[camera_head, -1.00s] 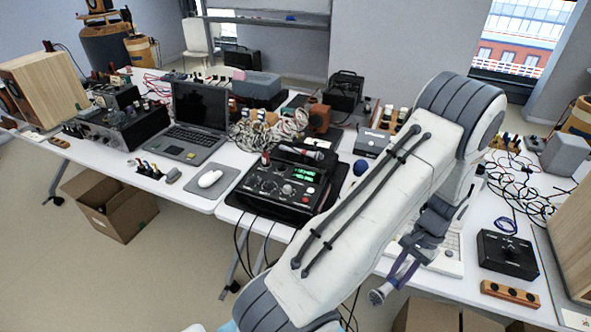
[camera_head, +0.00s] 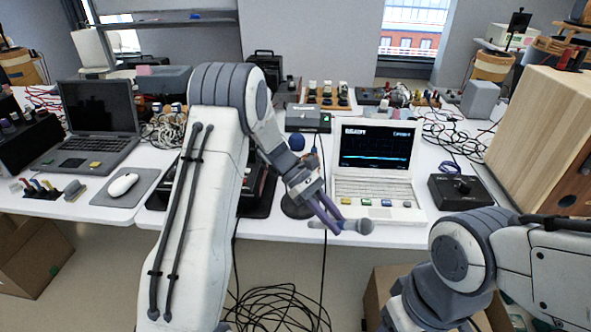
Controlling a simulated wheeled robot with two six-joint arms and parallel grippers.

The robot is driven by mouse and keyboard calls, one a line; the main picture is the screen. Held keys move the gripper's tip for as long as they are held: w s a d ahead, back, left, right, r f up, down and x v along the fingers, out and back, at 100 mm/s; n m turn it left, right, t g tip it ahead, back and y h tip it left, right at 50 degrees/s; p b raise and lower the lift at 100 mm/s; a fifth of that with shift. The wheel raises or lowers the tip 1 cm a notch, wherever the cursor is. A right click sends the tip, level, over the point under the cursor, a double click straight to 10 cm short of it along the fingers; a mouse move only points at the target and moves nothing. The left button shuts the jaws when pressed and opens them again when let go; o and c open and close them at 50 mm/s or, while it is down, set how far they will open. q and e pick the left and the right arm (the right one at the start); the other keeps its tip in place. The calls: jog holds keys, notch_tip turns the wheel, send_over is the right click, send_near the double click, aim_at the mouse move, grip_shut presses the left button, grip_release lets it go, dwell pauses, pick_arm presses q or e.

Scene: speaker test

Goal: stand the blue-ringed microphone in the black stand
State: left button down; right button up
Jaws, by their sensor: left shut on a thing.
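My left gripper (camera_head: 327,212) is shut on a slim grey microphone (camera_head: 349,226), which lies roughly level across its fingertips with its rounded head to the right. I cannot make out a blue ring on it at this size. It appears in front of the table's front edge, below the light-coloured computer. A black round base (camera_head: 293,208), which looks like the black stand, is at the table's front edge just left of the gripper. My gripper and wrist hide part of it. My right arm shows at the lower right, but its gripper is out of the picture.
A light-coloured computer with a lit screen (camera_head: 377,147) stands behind the gripper. A black box with a knob (camera_head: 460,190) and a large wooden cabinet (camera_head: 543,140) are to the right. A blue ball (camera_head: 297,142) is behind the wrist. Cables hang below the table.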

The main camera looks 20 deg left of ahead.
pick_arm(q)
jog(key=w+r+n+t+h+b, duration=0.1)
jog(key=w+n+t+h+b, duration=0.45)
jog(key=n+t+b, duration=0.2)
jog(key=w+a+r+n+t+y+b, duration=0.2)
jog(key=a+r+n+t+y+b, duration=0.15)
jog(key=a+r+t+b, duration=0.35)
jog(key=w+a+r+n+t+y+b, duration=0.25)
jog(key=a+r+n+t+b, duration=0.2)
jog(key=a+t+b, duration=0.35)
jog(key=shift+t+h, duration=0.35)
jog(key=shift+h, duration=0.1)
jog(key=shift+w+d+f+b, duration=0.1)
jog(key=shift+d+f+b, duration=0.15)
jog(key=shift+f+b, duration=0.75)
jog(key=shift+w+d+f+b, duration=0.1)
jog(key=shift+d+f+b, duration=0.3)
jog(key=shift+f, duration=1.05)
jog(key=shift+d+f+b, duration=0.15)
jog(key=shift+f+b, duration=0.7)
jog(key=shift+f, duration=0.4)
jog(key=shift+f+b, duration=1.85)
jog(key=shift+f, duration=0.2)
pick_arm(e)
notch_tip(320, 180, down, 33)
jog(key=shift+f, duration=0.2)
